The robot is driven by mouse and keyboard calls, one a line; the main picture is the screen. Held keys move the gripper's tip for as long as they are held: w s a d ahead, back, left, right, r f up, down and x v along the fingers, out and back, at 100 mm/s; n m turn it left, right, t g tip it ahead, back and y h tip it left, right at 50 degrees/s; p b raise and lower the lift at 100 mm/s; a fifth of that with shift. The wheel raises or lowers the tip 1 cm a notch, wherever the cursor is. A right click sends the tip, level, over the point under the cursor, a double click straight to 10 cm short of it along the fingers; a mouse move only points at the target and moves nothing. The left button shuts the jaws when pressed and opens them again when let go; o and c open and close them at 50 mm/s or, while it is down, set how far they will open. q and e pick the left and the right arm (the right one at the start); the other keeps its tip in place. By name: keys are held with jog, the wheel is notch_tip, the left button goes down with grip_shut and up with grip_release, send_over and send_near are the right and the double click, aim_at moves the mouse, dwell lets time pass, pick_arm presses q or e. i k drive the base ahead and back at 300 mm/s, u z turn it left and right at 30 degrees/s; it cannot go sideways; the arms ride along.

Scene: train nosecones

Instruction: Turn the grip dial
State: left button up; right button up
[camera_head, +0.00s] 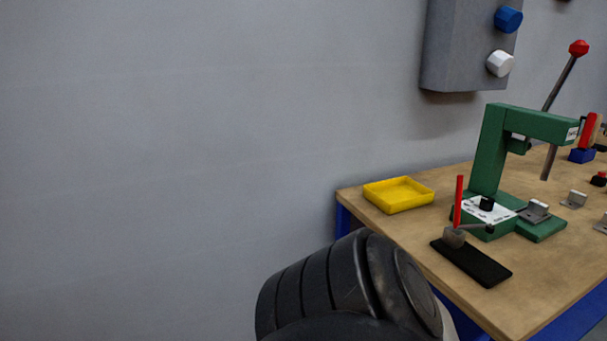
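A small black dial (486,203) sits on a white labelled plate (476,212) on the base of a green press (487,150). A grey wall panel (457,45) carries a blue knob (508,19) and a white knob (499,63). The lettering is too small to read, so I cannot tell which of these is the grip dial. Neither of my grippers is in view. A dark ridged link of my own arm shows at the bottom middle, in front of the table's near left corner.
The wooden workbench (405,228) holds a yellow tray (398,194), a black pad (470,263) with a clamp and upright red handle (459,201), and metal brackets (573,199). A red-knobbed lever (578,48) rises behind the press. The left side is bare wall.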

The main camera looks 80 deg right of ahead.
aim_at(487, 204)
jog(key=z, duration=2.55)
